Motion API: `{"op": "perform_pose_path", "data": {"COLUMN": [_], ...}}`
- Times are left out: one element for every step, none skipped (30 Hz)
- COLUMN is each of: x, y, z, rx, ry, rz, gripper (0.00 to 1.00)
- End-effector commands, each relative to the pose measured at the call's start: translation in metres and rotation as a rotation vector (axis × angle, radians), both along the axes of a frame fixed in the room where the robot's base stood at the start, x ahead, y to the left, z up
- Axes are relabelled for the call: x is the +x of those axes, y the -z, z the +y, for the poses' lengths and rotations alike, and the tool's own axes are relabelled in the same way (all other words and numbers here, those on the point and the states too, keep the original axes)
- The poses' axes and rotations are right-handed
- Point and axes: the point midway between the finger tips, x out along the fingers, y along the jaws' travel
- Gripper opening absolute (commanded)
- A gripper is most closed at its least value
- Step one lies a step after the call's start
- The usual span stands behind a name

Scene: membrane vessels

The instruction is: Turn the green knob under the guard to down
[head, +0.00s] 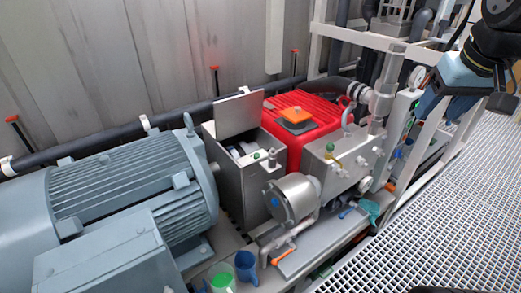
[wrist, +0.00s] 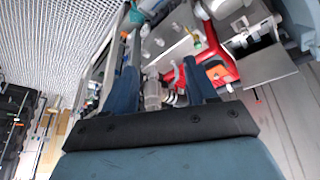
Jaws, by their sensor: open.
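A grey metal box (head: 247,178) stands mid-scene with a flat plate (head: 238,114) raised at its back like an open lid. I cannot tell whether this is the guard. A small green spot (head: 256,156) shows at the box's front rim; it is too small to identify surely as the knob. The open box also shows in the wrist view, at upper right, with the plate (wrist: 270,78) beside it. My gripper (head: 443,108) is at the upper right of the head view, well away from the box. Its blue fingers (wrist: 163,82) are apart with nothing between them.
A large grey motor (head: 130,190) fills the left. A red housing (head: 315,112) with an orange block (head: 296,115) stands behind the grey pump block (head: 345,160). White rails (head: 432,125) stand near my gripper. The grated walkway (head: 450,210) is clear.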

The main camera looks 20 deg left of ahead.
Motion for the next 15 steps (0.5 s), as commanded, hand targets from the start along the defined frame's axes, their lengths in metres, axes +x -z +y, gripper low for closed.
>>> {"op": "perform_pose_path", "data": {"x": [0.016, 0.024, 0.036, 0.044, 0.053, 0.064, 0.073, 0.081, 0.092, 0.101, 0.109, 0.12, 0.128, 0.136, 0.146], "y": [-0.001, -0.002, -0.003, -0.003, -0.003, -0.003, -0.002, -0.002, 0.0, 0.002, 0.003, 0.006, 0.008, 0.011, 0.015], "z": [0.009, 0.013, 0.02, 0.025, 0.03, 0.038, 0.044, 0.05, 0.058, 0.065, 0.071, 0.081, 0.088, 0.095, 0.105], "rx": [-0.01, -0.017, -0.026, -0.032, -0.038, -0.046, -0.053, -0.059, -0.067, -0.074, -0.08, -0.088, -0.094, -0.1, -0.108], "ry": [-0.039, -0.062, -0.092, -0.116, -0.138, -0.169, -0.193, -0.215, -0.247, -0.269, -0.292, -0.324, -0.347, -0.37, -0.401], "rz": [0.016, 0.024, 0.034, 0.042, 0.05, 0.059, 0.066, 0.072, 0.081, 0.089, 0.095, 0.106, 0.112, 0.118, 0.127], "gripper": [0.57, 0.57, 0.57, 0.57, 0.57, 0.57, 0.57, 0.57, 0.57, 0.57, 0.57, 0.57, 0.57, 0.57, 0.57]}}
